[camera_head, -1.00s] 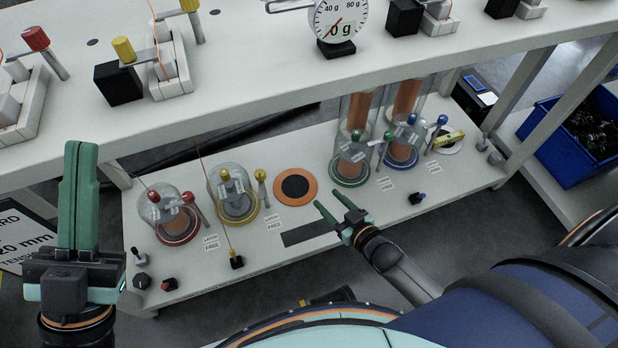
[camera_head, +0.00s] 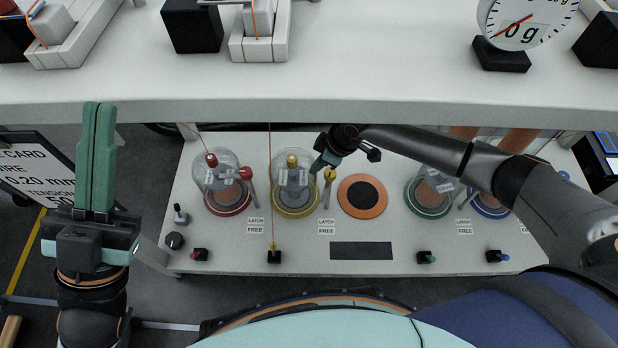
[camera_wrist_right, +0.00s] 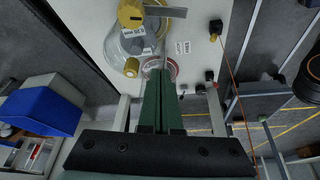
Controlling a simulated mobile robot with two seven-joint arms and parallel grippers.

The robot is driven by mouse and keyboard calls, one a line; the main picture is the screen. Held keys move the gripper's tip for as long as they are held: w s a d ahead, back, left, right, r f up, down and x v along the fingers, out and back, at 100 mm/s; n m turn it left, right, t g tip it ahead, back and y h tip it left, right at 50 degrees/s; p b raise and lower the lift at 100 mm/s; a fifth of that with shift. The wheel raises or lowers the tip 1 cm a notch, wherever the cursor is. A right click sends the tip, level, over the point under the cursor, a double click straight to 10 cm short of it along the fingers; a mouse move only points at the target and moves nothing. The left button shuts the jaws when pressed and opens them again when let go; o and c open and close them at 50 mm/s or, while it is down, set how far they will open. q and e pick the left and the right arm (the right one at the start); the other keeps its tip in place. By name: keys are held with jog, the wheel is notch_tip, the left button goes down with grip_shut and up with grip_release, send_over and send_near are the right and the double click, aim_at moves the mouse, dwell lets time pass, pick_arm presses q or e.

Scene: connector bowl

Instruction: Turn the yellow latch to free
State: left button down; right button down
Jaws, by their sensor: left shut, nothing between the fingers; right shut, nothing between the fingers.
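The yellow station has a clear glass dome (camera_head: 283,202) on a yellow ring, with a yellow knob (camera_head: 292,160) on top. The yellow latch (camera_head: 330,175), a yellow ball end on a grey lever, stands at the dome's right edge, above the LATCH and FREE labels (camera_head: 326,226). My right gripper (camera_head: 316,168) is shut and empty between the dome and the latch; I cannot tell whether it touches either. In the right wrist view its green fingers (camera_wrist_right: 162,85) are together, with yellow knobs (camera_wrist_right: 131,67) to their left. My left gripper (camera_head: 99,112) is shut and empty, fingers up, at far left.
A red-ringed dome station (camera_head: 228,208) stands left of the yellow one. The upper shelf (camera_head: 370,75) overhangs the back. An orange wire (camera_head: 270,185) hangs in front.

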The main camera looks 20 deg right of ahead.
aim_at(327, 185)
notch_tip(327, 185, down, 9)
jog(key=d+b, duration=0.1)
jog(key=b, duration=0.5)
jog(key=shift+s+f+g, duration=0.2)
jog(key=shift+s+g, duration=0.1)
jog(key=shift+d, duration=0.1)
